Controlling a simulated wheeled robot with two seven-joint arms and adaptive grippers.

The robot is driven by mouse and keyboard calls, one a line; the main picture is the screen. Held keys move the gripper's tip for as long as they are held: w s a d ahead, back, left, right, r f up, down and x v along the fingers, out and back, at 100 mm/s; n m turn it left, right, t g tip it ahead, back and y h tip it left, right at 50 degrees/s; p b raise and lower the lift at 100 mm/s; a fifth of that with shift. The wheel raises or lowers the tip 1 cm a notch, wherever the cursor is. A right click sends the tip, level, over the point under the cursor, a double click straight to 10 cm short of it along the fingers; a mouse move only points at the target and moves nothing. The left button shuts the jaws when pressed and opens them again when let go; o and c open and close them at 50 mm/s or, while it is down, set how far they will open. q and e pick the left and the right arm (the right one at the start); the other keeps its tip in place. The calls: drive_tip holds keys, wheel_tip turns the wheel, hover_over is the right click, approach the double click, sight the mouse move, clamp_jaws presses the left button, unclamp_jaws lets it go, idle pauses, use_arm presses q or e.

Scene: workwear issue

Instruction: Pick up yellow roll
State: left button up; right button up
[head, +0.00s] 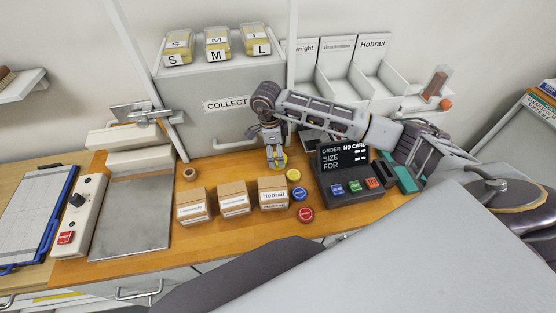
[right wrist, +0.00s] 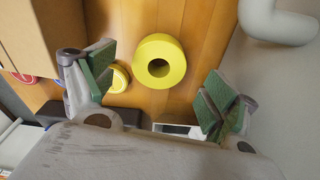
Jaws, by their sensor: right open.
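The yellow roll (right wrist: 174,50) stands on the wooden counter, its round end and dark centre hole facing the camera in the right wrist view. In the head view only part of the yellow roll (head: 283,161) shows behind my right gripper (head: 275,160). In the right wrist view, my right gripper (right wrist: 155,108) is open, with its green-padded fingers wide apart. The roll lies between and beyond them, with no visible contact. My left gripper is not in view.
Small boxes, including the Hobrail box (head: 273,194), stand left of the roll. A yellow button (head: 293,175), a blue one (head: 299,194) and a red one (head: 306,214) are close by. The order terminal (head: 350,180) is to the right; the grey COLLECT cabinet (head: 190,103) stands behind.

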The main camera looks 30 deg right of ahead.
drive_tip(key=shift+s+f+p, duration=0.15)
drive_tip(key=shift+f+p, duration=0.2)
drive_tip(key=shift+f, duration=0.45)
drive_tip(key=shift+d+f, duration=0.1)
drive_tip(key=shift+f, duration=0.9)
drive_tip(key=shift+c, duration=0.2)
drive_tip(key=c, duration=1)
drive_tip(key=shift+r, duration=0.1)
drive_tip(key=shift+r+b, duration=0.95)
drive_tip(key=shift+r, duration=4)
drive_tip(key=shift+c, duration=0.3)
drive_tip(key=shift+f, duration=0.1)
